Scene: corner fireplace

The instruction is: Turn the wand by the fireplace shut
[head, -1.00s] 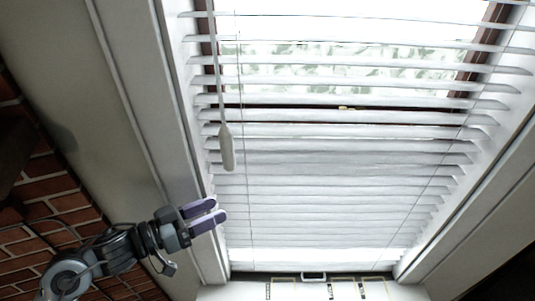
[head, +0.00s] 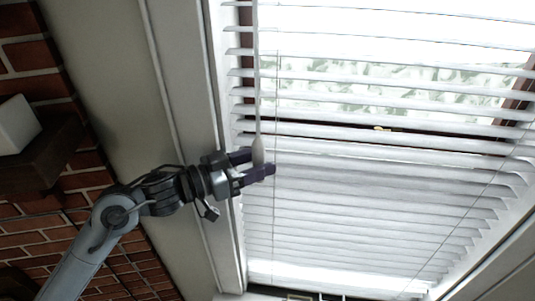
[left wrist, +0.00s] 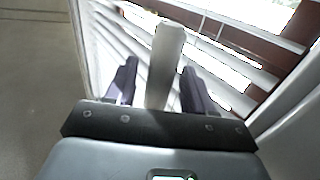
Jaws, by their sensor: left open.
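The wand (head: 258,148) is a thin white rod with a thicker handle at its lower end, hanging in front of the blind's slats at the left side of the window. My left gripper (head: 255,165) is at the handle with its two purple fingers open. In the left wrist view the pale wand handle (left wrist: 165,62) stands between the open fingers of the left gripper (left wrist: 160,85), with a gap visible on each side. The white blind (head: 370,170) has its slats tilted open, with bright light between the upper ones. My right gripper is not in view.
The window frame (head: 190,130) runs close along the left of the blind, under my forearm. A brick wall (head: 40,205) and a dark ledge (head: 40,155) with a white block (head: 14,124) are at the left. A thin cord (head: 276,110) hangs right of the wand.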

